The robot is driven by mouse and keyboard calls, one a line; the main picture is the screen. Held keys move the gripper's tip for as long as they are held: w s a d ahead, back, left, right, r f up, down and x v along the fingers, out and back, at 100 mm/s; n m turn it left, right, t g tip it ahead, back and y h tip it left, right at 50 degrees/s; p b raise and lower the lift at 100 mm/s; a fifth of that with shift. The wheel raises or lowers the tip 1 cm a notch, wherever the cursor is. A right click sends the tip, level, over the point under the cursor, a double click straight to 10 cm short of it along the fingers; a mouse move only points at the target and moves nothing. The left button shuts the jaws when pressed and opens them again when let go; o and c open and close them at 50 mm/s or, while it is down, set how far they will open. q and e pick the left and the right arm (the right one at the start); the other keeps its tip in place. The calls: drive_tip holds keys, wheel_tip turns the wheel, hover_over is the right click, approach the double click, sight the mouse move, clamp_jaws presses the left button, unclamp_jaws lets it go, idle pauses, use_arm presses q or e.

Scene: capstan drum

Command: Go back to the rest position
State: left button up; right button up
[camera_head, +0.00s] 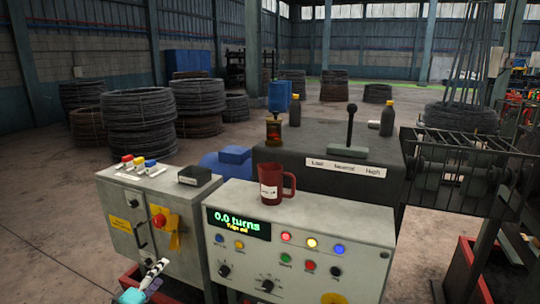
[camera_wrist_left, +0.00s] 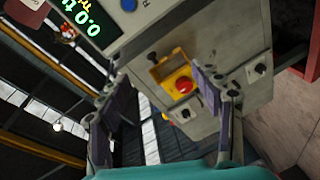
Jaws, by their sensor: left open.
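My left gripper (camera_head: 155,267) is low at the left of the head view, in front of the small grey cabinet (camera_head: 122,220). Its jaws are open and empty; in the left wrist view the two fingers (camera_wrist_left: 158,76) stand well apart. Beyond them is a red mushroom button (camera_wrist_left: 184,86) on a yellow plate. In the head view that button (camera_head: 159,221) sits on the cabinet front, above the gripper and apart from it. My right gripper is in neither view.
The control panel (camera_head: 320,237), reading 0.0 turns, stands right of the cabinet. A dark red mug (camera_head: 277,183) stands on top. Behind are a lever (camera_head: 350,125) and bottles on a dark housing. Open floor lies left.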

use_arm(q)
drive_tip(key=s+d+r+m+g+h, duration=0.1)
drive_tip(key=s+d+m+g, duration=0.35)
drive_tip(key=d, duration=0.55)
drive_tip(key=s+d+f+m+g+y, duration=0.2)
drive_tip(key=s+m, duration=0.1)
drive_tip(key=s, duration=0.8)
drive_tip(key=s+d+f+m+g+y, duration=0.1)
drive_tip(key=s+d+m+g+y, duration=0.1)
drive_tip(key=s, duration=0.9)
drive_tip(key=shift+s+d+f+m+g, duration=0.25)
drive_tip(key=shift+d+f+m+g, duration=0.2)
drive_tip(key=shift+d+m, duration=0.35)
